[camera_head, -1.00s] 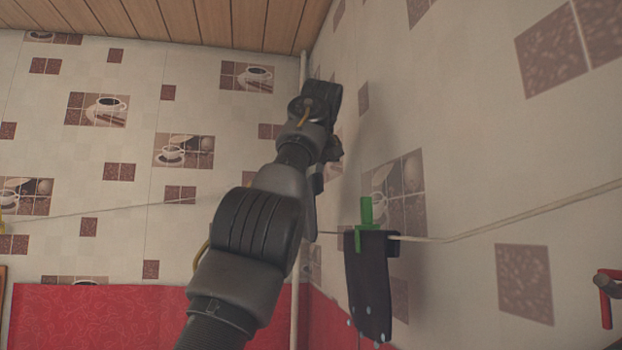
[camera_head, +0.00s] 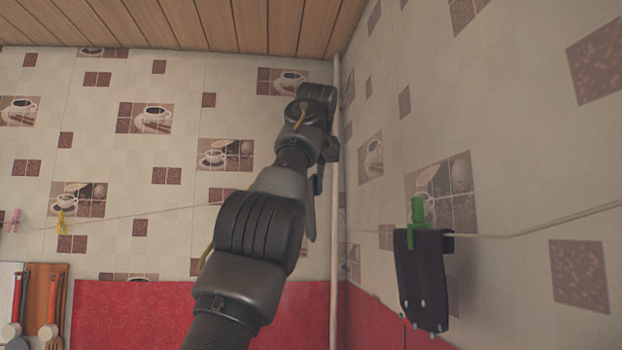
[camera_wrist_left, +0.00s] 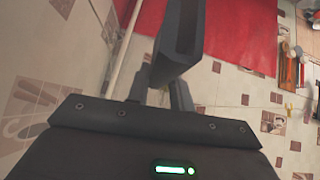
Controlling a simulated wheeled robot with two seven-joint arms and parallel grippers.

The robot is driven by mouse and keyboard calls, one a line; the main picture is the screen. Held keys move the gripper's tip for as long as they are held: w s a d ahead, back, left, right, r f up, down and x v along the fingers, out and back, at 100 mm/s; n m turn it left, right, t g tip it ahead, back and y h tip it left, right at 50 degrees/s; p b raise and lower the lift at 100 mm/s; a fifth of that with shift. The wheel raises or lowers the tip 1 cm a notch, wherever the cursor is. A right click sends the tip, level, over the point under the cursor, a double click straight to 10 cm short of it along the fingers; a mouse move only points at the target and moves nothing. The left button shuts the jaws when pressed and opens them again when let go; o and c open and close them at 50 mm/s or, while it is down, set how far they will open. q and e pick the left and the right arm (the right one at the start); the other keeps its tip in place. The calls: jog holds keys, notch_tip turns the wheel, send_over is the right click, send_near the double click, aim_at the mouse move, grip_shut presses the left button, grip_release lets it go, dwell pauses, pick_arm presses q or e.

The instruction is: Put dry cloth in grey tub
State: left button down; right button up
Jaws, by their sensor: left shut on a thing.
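My left gripper (camera_head: 318,180) is raised before the far wall, mostly hidden behind my own arm. It is shut on a dark grey cloth (camera_head: 310,215), which hangs down as a narrow strip partly behind the arm. In the left wrist view, the fingers (camera_wrist_left: 162,92) close on a dark folded piece, the cloth (camera_wrist_left: 181,35). Another dark cloth (camera_head: 422,280) hangs folded over the line at right under a green peg (camera_head: 418,212), with pale bluish drops near its lower edge. The grey tub and my right gripper are out of view.
A thin line (camera_head: 520,230) runs along the right wall and another stretch (camera_head: 130,212) crosses the far wall. Yellow (camera_head: 60,223) and pink (camera_head: 12,220) pegs sit on it at left. A vertical pipe (camera_head: 338,200) stands in the corner. Utensils and boards (camera_head: 38,300) are lower left.

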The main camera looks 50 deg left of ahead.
pick_arm(q)
jog(key=shift+s+a, duration=0.25)
jog(key=shift+s, duration=0.3)
jog(key=s+a+b, duration=0.2)
jog(key=s+a, duration=0.2)
jog(key=s, duration=0.3)
jog(key=shift+s+a+b, duration=0.3)
jog(key=shift+s+b, duration=0.05)
jog(key=shift+s, duration=0.05)
jog(key=shift+w+d, duration=0.1)
jog(key=w+d+p, duration=0.1)
jog(key=w, duration=0.1)
jog(key=w+d, duration=0.2)
jog(key=w, duration=0.1)
jog(key=w+d+p, duration=0.1)
jog(key=w, duration=0.2)
jog(key=shift+w+d+r+p, duration=0.1)
jog(key=shift+d+p, duration=0.25)
jog(key=shift+d, duration=0.05)
jog(key=shift+w, duration=0.15)
